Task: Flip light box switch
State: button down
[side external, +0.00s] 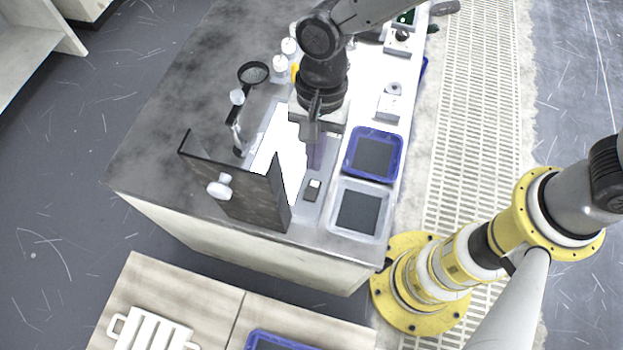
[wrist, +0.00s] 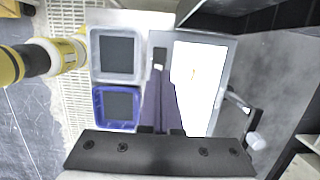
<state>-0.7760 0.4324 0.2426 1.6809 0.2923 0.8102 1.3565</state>
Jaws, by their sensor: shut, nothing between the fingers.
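The light box has a bright white lit panel (side external: 268,150) on the bench, set in a grey frame; it also shows in the wrist view (wrist: 200,85). Its switch (side external: 314,184) is a small white rocker on a dark plate near the front corner; in the wrist view the switch (wrist: 158,67) lies just beyond my fingertips. I cannot tell which way the rocker is tipped. My gripper (side external: 315,165) is shut and empty, pointing down over the box's edge close to the switch. In the wrist view, my fingers (wrist: 159,80) point toward the switch; contact cannot be told.
A blue tray (side external: 350,172) and a clear-grey tray (side external: 337,226) with dark pads stand right of the light box. A dark upright panel (side external: 247,200) with a white knob borders its front left. A magnifier (side external: 253,73) stands behind. The bench's left side is clear.

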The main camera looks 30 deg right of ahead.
aim_at(311, 195)
jog(key=f, duration=0.5)
jog(key=s+a+f, duration=0.1)
jog(key=f, duration=0.1)
jog(key=shift+s+a+f, duration=0.1)
jog(key=shift+f, duration=0.25)
